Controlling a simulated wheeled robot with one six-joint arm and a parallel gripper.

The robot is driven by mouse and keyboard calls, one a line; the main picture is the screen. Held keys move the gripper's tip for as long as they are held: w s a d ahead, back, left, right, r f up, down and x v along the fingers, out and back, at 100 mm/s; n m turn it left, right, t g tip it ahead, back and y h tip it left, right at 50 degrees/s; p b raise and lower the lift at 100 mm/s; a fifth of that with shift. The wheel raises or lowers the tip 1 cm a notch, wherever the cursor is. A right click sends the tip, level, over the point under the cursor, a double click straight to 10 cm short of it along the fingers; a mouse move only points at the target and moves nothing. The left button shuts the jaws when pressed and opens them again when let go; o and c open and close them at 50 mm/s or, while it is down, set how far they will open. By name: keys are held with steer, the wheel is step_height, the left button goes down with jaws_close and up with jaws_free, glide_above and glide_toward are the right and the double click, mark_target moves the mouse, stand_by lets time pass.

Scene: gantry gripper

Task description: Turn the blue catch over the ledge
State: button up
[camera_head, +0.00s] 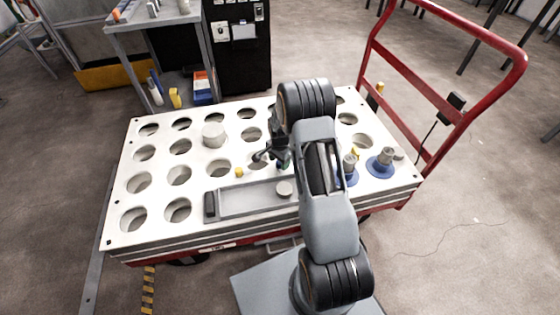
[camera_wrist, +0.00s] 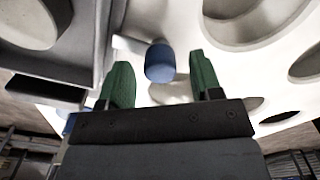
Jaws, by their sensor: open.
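The blue catch (camera_wrist: 160,62) shows in the wrist view as a short rounded blue cylinder, with a pale bar reaching from it to the left. My gripper (camera_wrist: 158,76) is open. Its two green fingers stand on either side of the catch in this view, with gaps on both sides; I cannot tell how far the catch lies beyond the tips. In the head view my gripper (camera_head: 271,156) is low over the white table, behind the grey tray. I cannot make out the catch clearly there. A grey edge, possibly the ledge (camera_wrist: 85,55), lies left of the catch in the wrist view.
The white table (camera_head: 160,220) has several round holes. A shallow grey tray (camera_head: 235,203) holds a round pale disc (camera_head: 284,188). A yellow knob (camera_head: 239,173), a pale cylinder (camera_head: 213,135) and a blue-based fixture (camera_head: 381,165) stand nearby. A red rail (camera_head: 480,85) rises at right.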

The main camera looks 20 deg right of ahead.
step_height(320, 180, up, 14)
steer(key=p, duration=0.3)
steer(key=shift+f+p, duration=0.25)
steer(key=shift+p, duration=0.15)
steer(key=s+a+r+n+t+p, duration=0.1)
steer(key=s+a+r+n+p, duration=0.2)
steer(key=s+r+p, duration=0.4)
steer(key=s+a+r+n+t+p, duration=0.1)
steer(key=s+a+r+n+p, duration=0.3)
steer(key=r, duration=1.7)
steer(key=s+a+r+n+t+p, duration=0.1)
steer(key=s+a+r+n+p, duration=0.2)
steer(key=s+r+n+p, duration=0.4)
steer(key=s+r+p, duration=0.4)
steer(key=r+p, duration=0.2)
steer(key=r, duration=0.1)
steer(key=shift+a+t, duration=0.3)
steer(key=shift+a, duration=0.05)
